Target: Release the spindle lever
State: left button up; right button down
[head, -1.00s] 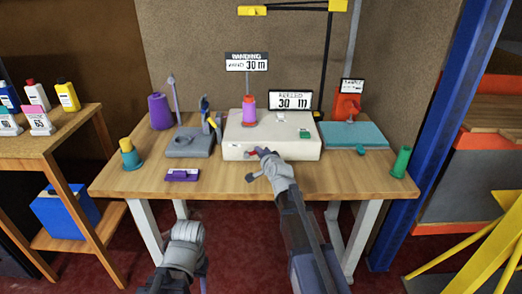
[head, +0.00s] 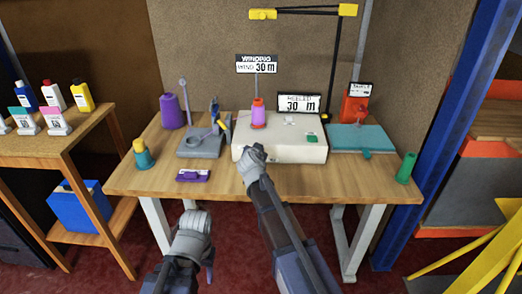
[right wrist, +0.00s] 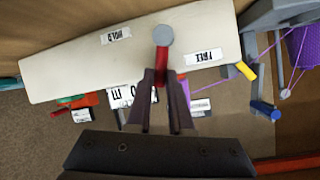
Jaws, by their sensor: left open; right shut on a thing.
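The spindle lever (right wrist: 159,64) shows in the right wrist view as a red bar at a round grey hub (right wrist: 163,36) on the front of the cream winding box (right wrist: 70,66). It sits between the HOLD label (right wrist: 116,35) and the FREE label (right wrist: 203,57); both read upside down there. My right gripper (right wrist: 161,80) is shut on the red bar. In the head view that gripper (head: 255,152) is at the box's front face and hides the lever. My left gripper (head: 200,252) is open and empty, low in front of the table; its fingertips are hard to make out.
A purple cone (head: 173,111), a grey device (head: 200,143), a purple block (head: 193,175) and a yellow-teal spool (head: 142,155) are on the left. A teal plate (head: 350,138) and green spool (head: 405,168) are on the right.

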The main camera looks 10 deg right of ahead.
jog(key=shift+a+n+h, duration=0.3)
jog(key=shift+a+n, duration=0.1)
jog(key=shift+a, duration=0.05)
dwell(0.3)
jog(key=c, duration=0.8)
grip_release()
jog(key=shift+w, duration=0.1)
jog(key=p+v, duration=0.3)
jog(key=v, duration=0.4)
jog(key=shift+s+a+r, duration=0.15)
jog(key=shift+s+r, duration=0.1)
jog(key=shift+s, duration=0.05)
